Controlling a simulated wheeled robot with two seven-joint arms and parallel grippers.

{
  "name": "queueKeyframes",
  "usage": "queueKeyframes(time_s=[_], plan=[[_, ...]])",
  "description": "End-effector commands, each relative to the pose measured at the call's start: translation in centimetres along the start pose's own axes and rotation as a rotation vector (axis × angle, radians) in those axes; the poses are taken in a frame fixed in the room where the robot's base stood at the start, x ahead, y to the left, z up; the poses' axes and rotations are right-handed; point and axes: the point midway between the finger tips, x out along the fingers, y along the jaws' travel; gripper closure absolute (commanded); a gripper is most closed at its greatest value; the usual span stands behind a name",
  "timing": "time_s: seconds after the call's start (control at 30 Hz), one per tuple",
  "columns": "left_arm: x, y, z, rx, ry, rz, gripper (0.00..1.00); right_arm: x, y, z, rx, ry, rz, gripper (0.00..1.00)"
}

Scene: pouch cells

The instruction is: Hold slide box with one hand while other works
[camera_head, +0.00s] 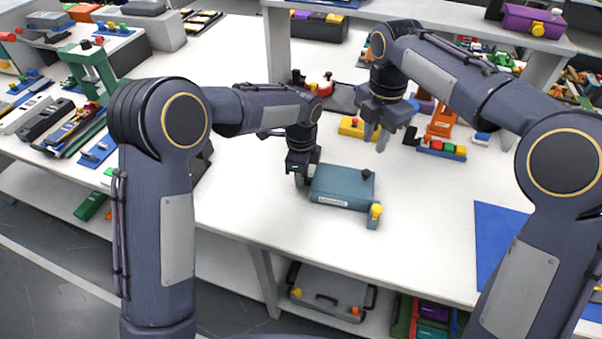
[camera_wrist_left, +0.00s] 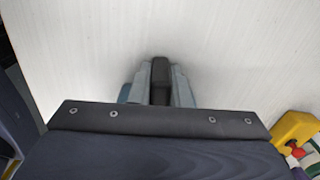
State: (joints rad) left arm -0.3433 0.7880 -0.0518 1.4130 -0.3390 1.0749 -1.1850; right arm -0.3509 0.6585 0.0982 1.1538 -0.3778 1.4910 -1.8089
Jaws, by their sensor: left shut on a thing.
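The slide box (camera_head: 341,187) is a flat teal box with a white label on its front side, a dark knob on top and a yellow knob at its front right corner. It lies on the white table. My left gripper (camera_head: 303,180) is at the box's left end and is shut on it. In the left wrist view, the closed fingers (camera_wrist_left: 159,82) show over the white table, and the wrist housing hides most of the box. My right gripper (camera_head: 381,138) hangs above the table behind the box, apart from it, with its fingers spread and nothing between them.
A yellow block (camera_head: 352,128) and a blue tray with coloured blocks (camera_head: 441,148) lie behind the box. A blue mat (camera_head: 500,235) lies at the right. A green press (camera_head: 92,72) stands far left.

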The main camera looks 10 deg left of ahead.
Motion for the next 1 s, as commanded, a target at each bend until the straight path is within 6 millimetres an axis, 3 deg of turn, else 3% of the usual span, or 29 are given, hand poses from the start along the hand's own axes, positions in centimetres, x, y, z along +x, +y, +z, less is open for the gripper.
queueKeyframes(time_s=[0.03, 0.2, 0.7, 1.0], plan=[[0.0, 0.0, 0.0, 0.0, 0.001, -0.001, 1.0, 0.0, 0.0, 0.0, 0.015, -0.001, 0.001, 0.81], [-0.1, 0.0, 0.0, 0.0, 0.001, -0.001, 1.0, 0.1, 0.3, -0.3, 0.211, -0.009, 0.021, 1.0], [-0.1, 0.0, 0.0, 0.0, 0.001, -0.001, 1.0, 0.9, 1.7, -1.7, 1.401, 0.042, 0.152, 1.0], [-0.1, 0.0, 0.0, 0.0, 0.001, -0.001, 1.0, 1.2, 2.2, -2.3, 1.878, 0.114, 0.192, 1.0]])
